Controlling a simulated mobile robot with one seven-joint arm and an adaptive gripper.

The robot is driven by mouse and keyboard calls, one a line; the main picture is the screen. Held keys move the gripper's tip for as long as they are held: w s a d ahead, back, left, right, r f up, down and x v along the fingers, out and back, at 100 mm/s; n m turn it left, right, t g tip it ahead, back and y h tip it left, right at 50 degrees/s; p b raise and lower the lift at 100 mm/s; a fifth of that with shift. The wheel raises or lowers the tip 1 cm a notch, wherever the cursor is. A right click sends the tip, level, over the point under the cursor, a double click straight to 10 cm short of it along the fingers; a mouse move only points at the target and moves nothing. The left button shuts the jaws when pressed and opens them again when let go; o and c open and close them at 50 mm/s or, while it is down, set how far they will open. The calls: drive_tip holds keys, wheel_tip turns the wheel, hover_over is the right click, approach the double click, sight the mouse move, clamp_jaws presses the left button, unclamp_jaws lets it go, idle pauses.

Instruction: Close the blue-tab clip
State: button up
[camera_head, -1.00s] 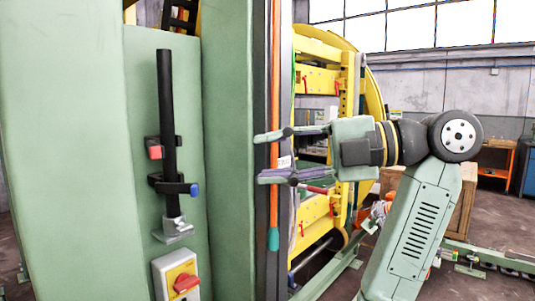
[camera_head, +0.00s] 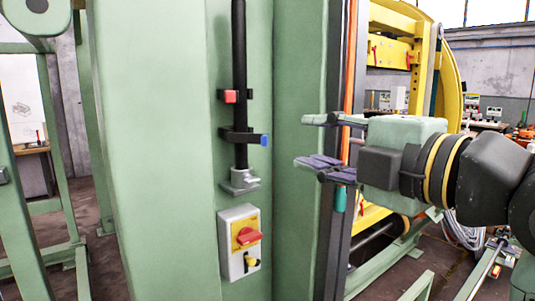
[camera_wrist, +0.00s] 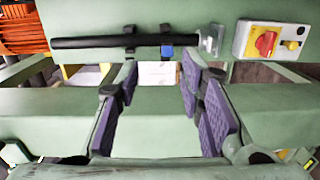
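The blue-tab clip (camera_head: 243,136) is a black clip low on a vertical black tube (camera_head: 239,60) on the green panel. Its blue tab (camera_head: 265,140) points right in the head view. In the wrist view the tube (camera_wrist: 90,42) lies sideways and the blue tab (camera_wrist: 167,52) shows just beyond the fingers. I cannot tell how far the clip's arm is swung. My gripper (camera_head: 304,140) is open and empty, right of the clip and apart from it in the head view. Its purple-padded fingers (camera_wrist: 160,80) are spread in the wrist view.
A second clip with a red tab (camera_head: 231,96) sits higher on the tube. A metal foot (camera_head: 239,181) holds the tube's lower end. Below is a switch box (camera_head: 239,240) with a red knob. A green post (camera_head: 300,150) stands between panel and gripper; an orange cable (camera_head: 349,60) runs behind the gripper.

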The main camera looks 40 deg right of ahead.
sight(267, 141)
drive_tip(key=shift+h, duration=0.3)
drive_tip(key=w+p, duration=0.1)
drive_tip(key=w, duration=0.2)
drive_tip(key=w+f+p, duration=0.1)
drive_tip(key=w, duration=0.3)
drive_tip(key=w+p, duration=0.1)
drive_tip(key=w, duration=0.3)
drive_tip(key=shift+a+f, duration=0.2)
drive_tip(key=shift+a, duration=0.2)
clamp_jaws()
